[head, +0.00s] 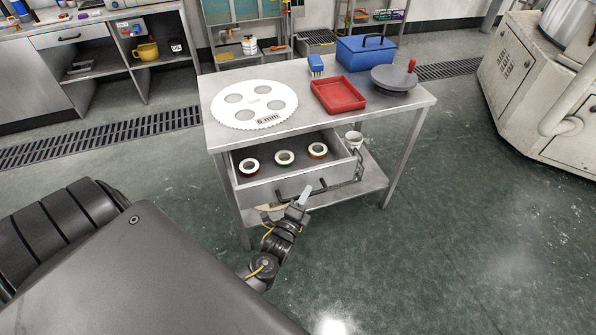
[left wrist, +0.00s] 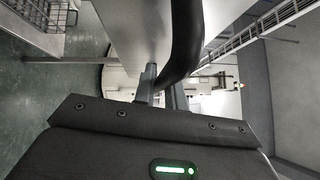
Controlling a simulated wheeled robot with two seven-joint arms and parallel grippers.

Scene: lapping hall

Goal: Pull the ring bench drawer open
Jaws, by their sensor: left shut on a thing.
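The ring bench drawer (head: 272,190) is a grey metal drawer under the bench top, and it stands open towards me. Three rings lie inside it: a left ring (head: 249,166), a middle ring (head: 285,158) and a right ring (head: 317,150). My left gripper (head: 304,195) is at the drawer front, shut on the black drawer handle (head: 318,187). In the left wrist view the dark handle (left wrist: 186,45) curves down to the fingers of my left gripper (left wrist: 164,88). My right gripper is in neither view.
The bench top (head: 300,108) carries a white perforated disc (head: 254,104), a red tray (head: 339,95), a blue box (head: 366,50), a blue brush (head: 316,65) and a grey round plate with a knob (head: 393,79). The floor to the right is clear.

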